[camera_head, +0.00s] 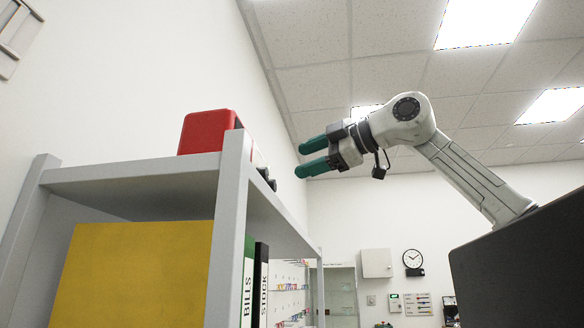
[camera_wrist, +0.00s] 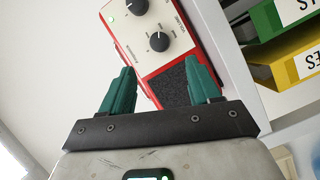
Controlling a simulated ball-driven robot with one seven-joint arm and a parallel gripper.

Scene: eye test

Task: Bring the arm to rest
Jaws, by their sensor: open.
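My gripper (camera_head: 313,158) has two green fingers and reaches left from my raised white arm in the head view. It is open, with a gap between the fingers. In the wrist view the fingers (camera_wrist: 160,88) stand apart, and a red and white box with black knobs (camera_wrist: 150,35) and a dark pad shows beyond and between them. In the head view a red box (camera_head: 205,131) sits on top of the shelf, left of my gripper and apart from it. I cannot tell from the wrist view how far the box is from the fingertips.
A grey shelf unit (camera_head: 232,190) stands at left, its top board below my gripper's height. It holds a yellow item (camera_head: 140,270) and upright binders (camera_head: 260,285). In the wrist view green and yellow labelled items (camera_wrist: 290,65) lie at right. Open air surrounds my arm.

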